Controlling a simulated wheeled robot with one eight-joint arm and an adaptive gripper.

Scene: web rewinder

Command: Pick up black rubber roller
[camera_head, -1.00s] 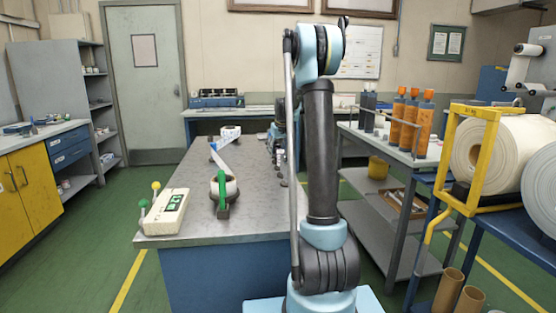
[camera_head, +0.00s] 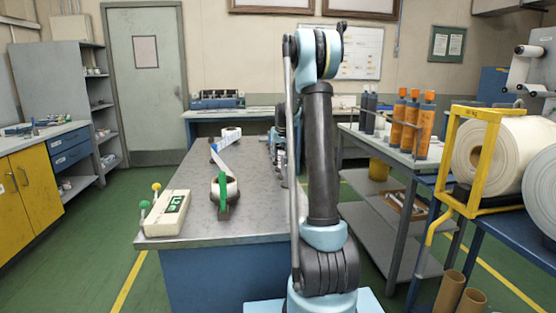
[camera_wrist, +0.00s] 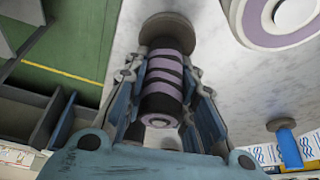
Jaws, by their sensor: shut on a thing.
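In the wrist view my gripper (camera_wrist: 165,78) has its two fingers closed on either side of a dark cylinder with pale purple bands, which appears to be the black rubber roller (camera_wrist: 160,104). A wider round brown-grey disc (camera_wrist: 167,30) shows at the roller's far end; I cannot tell whether it is part of the roller or a stand. Whether the roller is clear of the surface is also unclear. In the head view my own arm hides most of the gripper and the roller.
The grey workbench (camera_head: 185,215) carries a cream control box (camera_head: 168,213) with green and yellow knobs and a tape roll (camera_head: 230,188) on a green holder. Orange bottles (camera_head: 411,118) stand on the right-hand table.

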